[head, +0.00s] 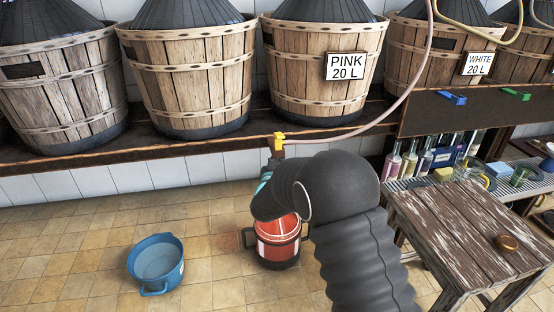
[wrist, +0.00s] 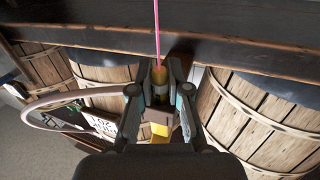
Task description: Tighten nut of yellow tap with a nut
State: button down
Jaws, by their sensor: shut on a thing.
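The yellow tap (head: 279,140) hangs at the end of a pale pink hose, just below the shelf edge in the head view. My gripper (head: 268,172) is at the tap's lower end, largely hidden by my arm. In the wrist view, my gripper (wrist: 160,85) is shut with its fingers on both sides of the tap's lower part, where a brownish-yellow end and a dark band show. Which part the fingertips touch, nut or spout, is hard to tell. A thin pink line, like a stream, runs from the tap's end.
A red pot (head: 278,240) stands on the floor below my gripper. A blue pot (head: 156,262) stands to its left. Wooden baskets (head: 325,70) with demijohns line the shelf (head: 70,153). A worn wooden table (head: 455,225) stands at right.

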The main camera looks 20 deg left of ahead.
jog(key=shift+m+h, duration=0.5)
jog(key=shift+h, duration=0.3)
jog(key=c, duration=1.1)
grip_release()
jog(key=shift+s, duration=0.1)
jog(key=s, duration=0.4)
jog(key=s+d, duration=0.1)
jog(key=s, duration=0.6)
jog(key=shift+s+d, duration=0.25)
jog(key=shift+s, duration=0.1)
